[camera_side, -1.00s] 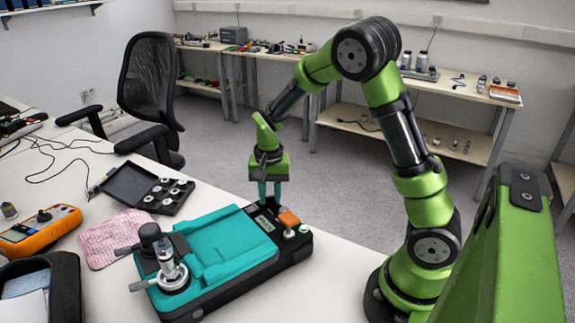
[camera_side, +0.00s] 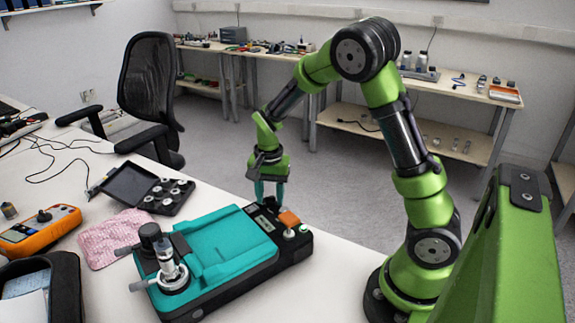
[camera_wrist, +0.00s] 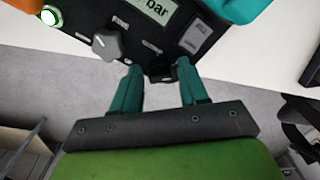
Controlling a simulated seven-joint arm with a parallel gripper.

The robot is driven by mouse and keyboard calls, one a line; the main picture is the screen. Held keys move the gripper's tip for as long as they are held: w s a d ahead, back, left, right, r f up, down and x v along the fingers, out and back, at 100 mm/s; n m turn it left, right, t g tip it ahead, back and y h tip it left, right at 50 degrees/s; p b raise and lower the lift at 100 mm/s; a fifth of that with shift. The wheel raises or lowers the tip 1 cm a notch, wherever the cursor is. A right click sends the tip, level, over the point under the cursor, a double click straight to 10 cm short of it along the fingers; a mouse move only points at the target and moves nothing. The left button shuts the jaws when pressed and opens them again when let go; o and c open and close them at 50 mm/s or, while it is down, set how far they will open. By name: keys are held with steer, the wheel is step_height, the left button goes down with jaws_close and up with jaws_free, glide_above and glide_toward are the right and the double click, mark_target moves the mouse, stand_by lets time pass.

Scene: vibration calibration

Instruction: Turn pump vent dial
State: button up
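The pump (camera_side: 220,250) is a teal and black unit lying on the white table. My gripper (camera_side: 269,203) points down at its far end, beside the small display and the orange block. In the wrist view my gripper (camera_wrist: 160,68) has its two teal fingers apart. A small black part (camera_wrist: 160,74) on the pump's edge lies between the fingertips; it may be the vent dial, but its label is not readable. I cannot tell whether either finger touches it. A grey knob (camera_wrist: 107,44) marked FINE sits left of the left fingertip.
The pump's display (camera_wrist: 158,12) and a grey rocker switch (camera_wrist: 195,37) are close to the fingertips. A pink cloth (camera_side: 113,237), a black case of round parts (camera_side: 150,187) and an orange meter (camera_side: 40,229) lie left of the pump. Table to the pump's right is clear.

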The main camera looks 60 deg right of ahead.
mark_target(270, 197)
steer(key=shift+o, duration=0.5)
step_height(270, 197, up, 17)
stand_by(0.4)
steer(key=s+a+r+n+t+y, duration=0.1)
steer(key=s+a+n+t, duration=0.6)
steer(key=s, duration=0.7)
steer(key=a+n+y, duration=0.1)
steer(key=a+n, duration=0.1)
steer(key=a, duration=0.2)
steer(key=shift+s+a+n, duration=0.15)
steer(key=shift+a+n, duration=0.05)
steer(key=shift+n, duration=0.1)
